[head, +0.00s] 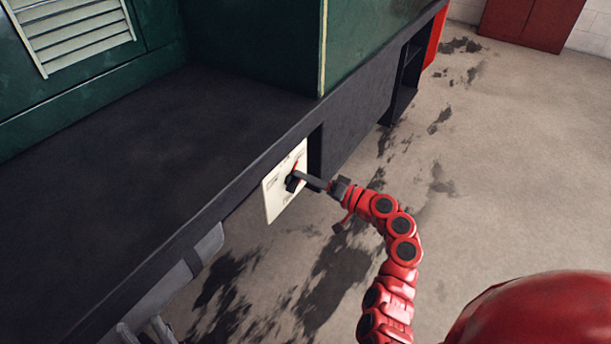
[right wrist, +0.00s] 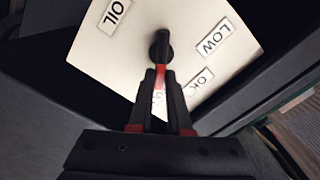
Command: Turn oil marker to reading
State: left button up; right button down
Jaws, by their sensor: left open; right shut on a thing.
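The oil marker (right wrist: 161,47) is a dark pivoted pointer with a red part, in the middle of a cream plate (right wrist: 105,52). The plate (head: 273,201) also shows in the head view, upright on the side of the dark running board. It has labels OIL (right wrist: 118,13), LOW (right wrist: 217,38) and OK (right wrist: 198,84). Another label below is mostly hidden by my fingers. My right gripper (right wrist: 162,76) is shut on the marker, whose red part points toward the gripper, past the OK label. In the head view the right gripper (head: 302,181) meets the plate's face. My left gripper is out of view.
The dark running board (head: 150,140) runs along the green tram body (head: 250,40) above the plate. A dark recess (head: 315,150) lies right beside the plate. The stained concrete floor (head: 520,150) is open to the right. Red cabinets (head: 530,20) stand far back.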

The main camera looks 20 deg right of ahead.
jog(key=shift+f, duration=0.15)
jog(key=c, duration=0.9)
grip_release()
jog(key=shift+o, duration=0.2)
jog(key=v, duration=1.7)
jog(key=shift+s+d, duration=0.2)
jog(key=shift+s, duration=0.05)
